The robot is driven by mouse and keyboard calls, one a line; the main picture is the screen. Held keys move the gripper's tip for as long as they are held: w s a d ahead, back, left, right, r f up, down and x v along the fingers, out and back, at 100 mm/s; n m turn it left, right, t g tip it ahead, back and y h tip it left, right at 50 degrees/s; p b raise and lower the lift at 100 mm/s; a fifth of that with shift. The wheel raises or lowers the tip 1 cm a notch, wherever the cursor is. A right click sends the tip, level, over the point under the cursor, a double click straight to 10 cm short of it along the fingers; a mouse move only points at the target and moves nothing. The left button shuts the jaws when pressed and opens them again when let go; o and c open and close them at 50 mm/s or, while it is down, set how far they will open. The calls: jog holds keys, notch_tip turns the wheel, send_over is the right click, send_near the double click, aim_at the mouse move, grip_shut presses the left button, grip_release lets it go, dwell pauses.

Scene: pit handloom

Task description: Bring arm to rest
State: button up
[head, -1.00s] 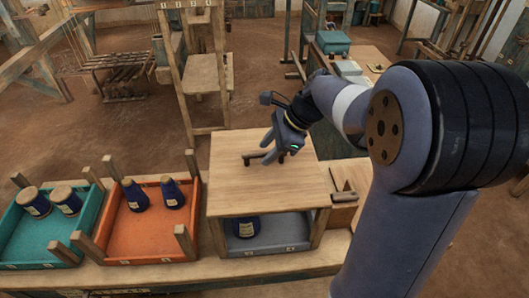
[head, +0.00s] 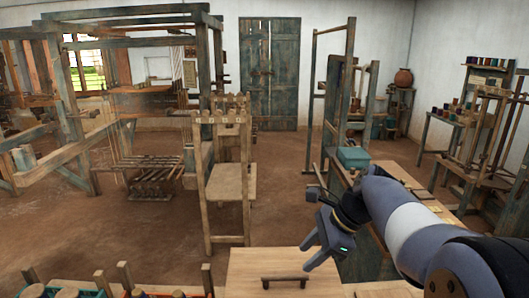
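My gripper (head: 306,257) hangs at the end of my arm, right of the picture's middle. Its two fingers look parted, with nothing between them. It shows above and to the right of a wooden board (head: 242,264) that has a dark handle (head: 285,280). The gripper is apart from the handle. The bottom edge of the picture cuts off the front of the board and whatever lies below it.
A teal tray (head: 20,294) and an orange tray with cones show only partly at the bottom left. A wooden chair (head: 232,185) stands beyond the board. A bench with a teal box (head: 353,158) stands behind my arm. Brown floor (head: 130,240) is open at left.

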aim_at(285, 275)
jog(key=x, duration=1)
jog(key=shift+a+f+p, duration=0.1)
jog(key=shift+a+p, duration=0.15)
jog(key=shift+p, duration=0.15)
jog(key=shift+d+r+p, duration=0.1)
jog(key=shift+r+p, duration=1.1)
jog(key=shift+r, duration=0.6)
jog(key=shift+f, duration=0.1)
